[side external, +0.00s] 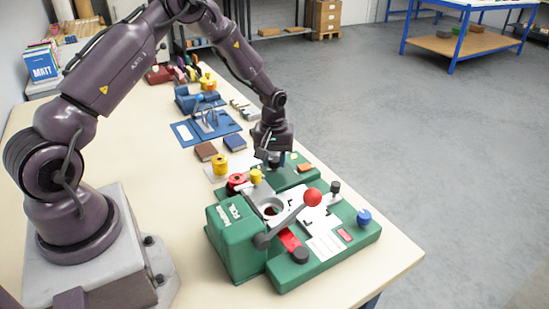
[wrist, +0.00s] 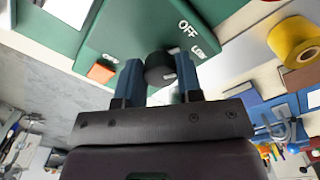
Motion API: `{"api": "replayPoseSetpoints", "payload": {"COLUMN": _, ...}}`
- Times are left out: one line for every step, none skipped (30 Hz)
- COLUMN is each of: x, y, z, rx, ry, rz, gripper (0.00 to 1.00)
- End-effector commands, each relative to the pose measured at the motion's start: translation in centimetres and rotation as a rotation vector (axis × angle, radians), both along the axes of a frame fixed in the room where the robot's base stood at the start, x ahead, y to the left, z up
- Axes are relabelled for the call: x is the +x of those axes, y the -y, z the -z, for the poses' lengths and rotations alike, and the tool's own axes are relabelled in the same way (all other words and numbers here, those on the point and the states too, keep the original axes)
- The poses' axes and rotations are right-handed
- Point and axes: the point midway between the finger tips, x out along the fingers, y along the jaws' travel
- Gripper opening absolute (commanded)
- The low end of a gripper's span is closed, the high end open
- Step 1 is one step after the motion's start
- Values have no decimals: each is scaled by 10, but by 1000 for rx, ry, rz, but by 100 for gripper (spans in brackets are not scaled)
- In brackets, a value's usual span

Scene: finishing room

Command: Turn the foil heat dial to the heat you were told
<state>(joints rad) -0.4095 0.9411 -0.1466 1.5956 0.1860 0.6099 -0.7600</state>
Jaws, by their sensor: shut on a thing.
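The green foil machine (side external: 233,240) stands at the near end of the table, with a lever ending in a red ball (side external: 313,197). The black heat dial (wrist: 158,66) sits on the machine's green panel (wrist: 128,28) in the wrist view. White lettering on the panel reads OFF above the dial, with smaller marks beside it. My gripper (wrist: 160,78) is shut on the dial, one blue-grey finger on each side. In the side view my gripper (side external: 273,160) reaches down at the panel's far end and hides most of the dial. The dial's exact pointer setting cannot be told.
An orange block (wrist: 101,73) is on the panel beside the dial. A yellow foil roll (wrist: 295,42) stands close by. Open floor lies to the right.

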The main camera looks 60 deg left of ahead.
Motion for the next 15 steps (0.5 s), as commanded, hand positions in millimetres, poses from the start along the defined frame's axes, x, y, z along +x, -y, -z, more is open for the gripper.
{"api": "replayPoseSetpoints", "payload": {"x": 0, "y": 0, "z": -1, "rx": 0, "ry": 1, "rz": 43, "gripper": 10}}
{"api": "replayPoseSetpoints", "payload": {"x": 0, "y": 0, "z": -1, "rx": 0, "ry": 1, "rz": 71, "gripper": 10}}
{"api": "replayPoseSetpoints", "payload": {"x": 0, "y": 0, "z": -1, "rx": 0, "ry": 1, "rz": 109, "gripper": 10}}
{"api": "replayPoseSetpoints", "payload": {"x": 0, "y": 0, "z": -1, "rx": 0, "ry": 1, "rz": 138, "gripper": 10}}
{"api": "replayPoseSetpoints", "payload": {"x": 0, "y": 0, "z": -1, "rx": 1, "ry": 2, "rz": 166, "gripper": 10}}
{"api": "replayPoseSetpoints", "payload": {"x": 0, "y": 0, "z": -1, "rx": 0, "ry": 1, "rz": 204, "gripper": 10}}
{"api": "replayPoseSetpoints", "payload": {"x": 0, "y": -1, "z": -1, "rx": 0, "ry": 2, "rz": 233, "gripper": 10}}
{"api": "replayPoseSetpoints", "payload": {"x": 0, "y": -1, "z": -1, "rx": 0, "ry": 1, "rz": 261, "gripper": 10}}
{"api": "replayPoseSetpoints", "payload": {"x": 0, "y": -1, "z": -1, "rx": 0, "ry": 2, "rz": 299, "gripper": 10}}
{"api": "replayPoseSetpoints", "payload": {"x": 0, "y": -1, "z": -1, "rx": 1, "ry": 2, "rz": 327, "gripper": 10}}
{"api": "replayPoseSetpoints", "payload": {"x": 0, "y": -1, "z": -1, "rx": 0, "ry": 2, "rz": 356, "gripper": 10}}
{"api": "replayPoseSetpoints", "payload": {"x": 0, "y": -1, "z": -1, "rx": 1, "ry": 2, "rz": 394, "gripper": 10}}
{"api": "replayPoseSetpoints", "payload": {"x": 0, "y": -1, "z": -1, "rx": 0, "ry": 2, "rz": 422, "gripper": 10}}
{"api": "replayPoseSetpoints", "payload": {"x": 0, "y": -1, "z": -1, "rx": 1, "ry": 2, "rz": 451, "gripper": 10}}
{"api": "replayPoseSetpoints", "payload": {"x": 0, "y": -2, "z": -1, "rx": 2, "ry": 1, "rz": 489, "gripper": 10}}
